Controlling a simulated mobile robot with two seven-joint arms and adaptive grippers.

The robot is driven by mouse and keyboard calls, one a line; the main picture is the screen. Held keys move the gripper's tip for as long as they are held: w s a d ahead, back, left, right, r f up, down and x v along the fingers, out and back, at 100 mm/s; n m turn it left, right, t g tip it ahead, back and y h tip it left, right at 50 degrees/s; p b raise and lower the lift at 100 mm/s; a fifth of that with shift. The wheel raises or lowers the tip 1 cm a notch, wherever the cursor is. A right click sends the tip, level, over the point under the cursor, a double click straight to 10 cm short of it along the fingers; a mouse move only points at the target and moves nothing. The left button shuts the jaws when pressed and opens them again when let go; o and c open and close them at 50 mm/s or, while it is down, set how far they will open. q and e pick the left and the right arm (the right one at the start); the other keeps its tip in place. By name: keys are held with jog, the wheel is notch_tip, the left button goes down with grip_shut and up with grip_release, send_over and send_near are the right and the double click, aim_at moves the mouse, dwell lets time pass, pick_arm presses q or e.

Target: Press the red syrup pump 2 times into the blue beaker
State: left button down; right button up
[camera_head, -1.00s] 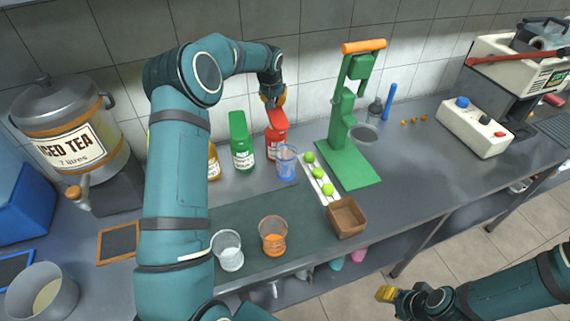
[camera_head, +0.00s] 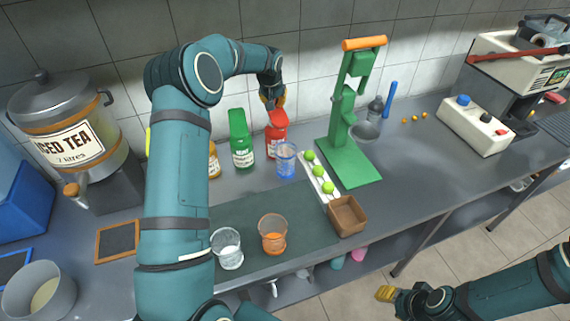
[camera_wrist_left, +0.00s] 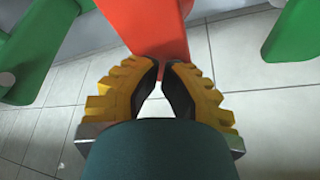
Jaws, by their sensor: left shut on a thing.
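The red syrup pump (camera_head: 277,143) stands at the back of the counter, right of a green pump bottle. My left gripper (camera_head: 272,102) is at the top of the red pump. The wrist view shows the yellow-padded fingers (camera_wrist_left: 164,72) close together, shut on the red pump head (camera_wrist_left: 150,25). The blue beaker (camera_head: 286,165) stands upright just in front of the red pump. Whether it holds syrup is unclear. My right gripper (camera_head: 386,294) is at the lower right, away from the counter, and its finger opening is not clear.
A green pump bottle (camera_head: 241,148) and an amber bottle (camera_head: 213,163) stand to the left. A green press (camera_head: 347,160), a white tray of limes (camera_head: 324,186) and a brown box (camera_head: 347,216) are to the right. Two cups, clear (camera_head: 227,252) and orange (camera_head: 272,238), stand in front.

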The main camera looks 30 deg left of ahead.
aim_at(275, 111)
pick_arm(q)
jog(key=shift+f+b, duration=1.3)
jog(key=shift+f, duration=0.8)
jog(key=shift+r+p, duration=1.6)
jog(key=shift+r, duration=1.2)
notch_tip(275, 111, up, 6)
jog(key=p, duration=0.3)
jog(key=shift+p, duration=0.3)
